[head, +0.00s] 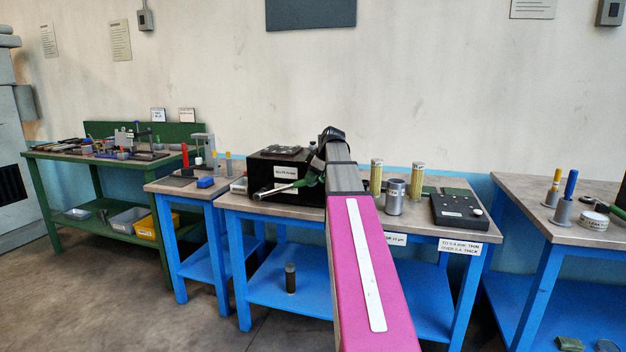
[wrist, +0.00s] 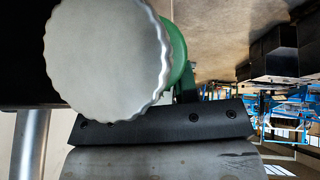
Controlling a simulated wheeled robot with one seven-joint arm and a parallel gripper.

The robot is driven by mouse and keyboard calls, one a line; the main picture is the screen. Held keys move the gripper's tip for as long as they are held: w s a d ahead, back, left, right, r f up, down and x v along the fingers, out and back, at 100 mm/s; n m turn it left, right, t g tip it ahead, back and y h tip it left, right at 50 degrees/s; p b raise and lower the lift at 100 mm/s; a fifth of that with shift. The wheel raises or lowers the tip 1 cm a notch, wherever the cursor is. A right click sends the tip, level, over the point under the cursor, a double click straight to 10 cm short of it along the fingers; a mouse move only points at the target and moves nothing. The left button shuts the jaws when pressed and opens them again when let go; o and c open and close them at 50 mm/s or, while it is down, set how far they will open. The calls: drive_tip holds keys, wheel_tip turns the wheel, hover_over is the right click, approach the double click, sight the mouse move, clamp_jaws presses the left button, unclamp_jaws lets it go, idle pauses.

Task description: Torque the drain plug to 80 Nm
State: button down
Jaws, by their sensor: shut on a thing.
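My gripper (head: 318,168) is at the right front of a black box (head: 286,172) on the middle bench. It is shut on a tool with a green handle (head: 308,181) and a bright metal shaft (head: 276,189), which looks like a wrench. The tool slants down to the left across the box's front face. In the wrist view, a scalloped grey end knob (wrist: 108,58) fills the upper left, with the green handle (wrist: 176,52) behind it. I cannot make out a drain plug. The tool's far end is too small to tell whether it touches anything, and no torque reading is visible.
Right of my arm stand yellowish cylinders (head: 417,178), a grey canister (head: 394,196) and a black instrument (head: 459,208). A side bench (head: 596,238) stands at right and a cluttered green bench (head: 70,156) at left. The floor at front left is clear.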

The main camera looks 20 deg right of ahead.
drive_tip(key=shift+r, duration=0.1)
drive_tip(key=shift+w+a+r+g+h, duration=0.15)
drive_tip(key=shift+w+a+r+h, duration=0.1)
drive_tip(key=shift+r, duration=0.25)
drive_tip(key=shift+w+a+r+g+h, duration=0.1)
drive_tip(key=shift+a+r+g+h, duration=0.1)
drive_tip(key=shift+r, duration=0.3)
drive_tip(key=shift+w+a+r+h, duration=0.2)
drive_tip(key=shift+a+r, duration=0.1)
drive_tip(key=shift+r, duration=0.2)
drive_tip(key=shift+w+a+r+h, duration=0.1)
drive_tip(key=shift+w+a+r, duration=0.15)
drive_tip(key=shift+r, duration=0.2)
drive_tip(key=shift+g, duration=0.25)
drive_tip(key=shift+w+a+r+g+h, duration=0.2)
drive_tip(key=shift+a+r+h, duration=0.1)
drive_tip(key=shift+r, duration=0.15)
drive_tip(key=shift+w+a+r+g+h, duration=0.1)
drive_tip(key=shift+w+a+r+h, duration=0.05)
drive_tip(key=shift+a+r, duration=0.2)
drive_tip(key=shift+w+r, duration=0.1)
drive_tip(key=shift+r, duration=0.05)
drive_tip(key=shift+w+a+r+h, duration=0.4)
drive_tip(key=shift+a+r, duration=0.2)
drive_tip(key=shift+r, duration=0.2)
